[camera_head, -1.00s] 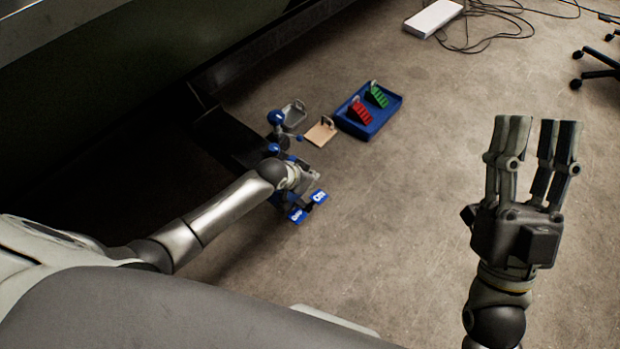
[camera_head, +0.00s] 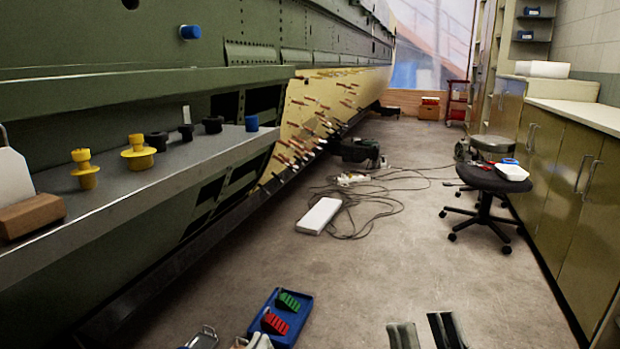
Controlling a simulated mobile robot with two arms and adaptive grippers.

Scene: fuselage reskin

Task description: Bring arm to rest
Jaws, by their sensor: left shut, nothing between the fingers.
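My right gripper (camera_head: 427,334) shows only its fingertips at the bottom edge, right of centre. The fingers stand apart with bare floor between them, so it is open and empty. My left gripper (camera_head: 260,342) shows only as small pale grey tips at the bottom edge, just below the blue tray. It is shut with nothing in it. Both arms are otherwise out of the picture below.
A blue tray (camera_head: 254,327) with red and green clamps lies on the floor beside the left fingertips. The green fuselage (camera_head: 60,35) and its ledge (camera_head: 120,196) line the left. A white box (camera_head: 318,216), cables and a stool (camera_head: 485,180) stand ahead.

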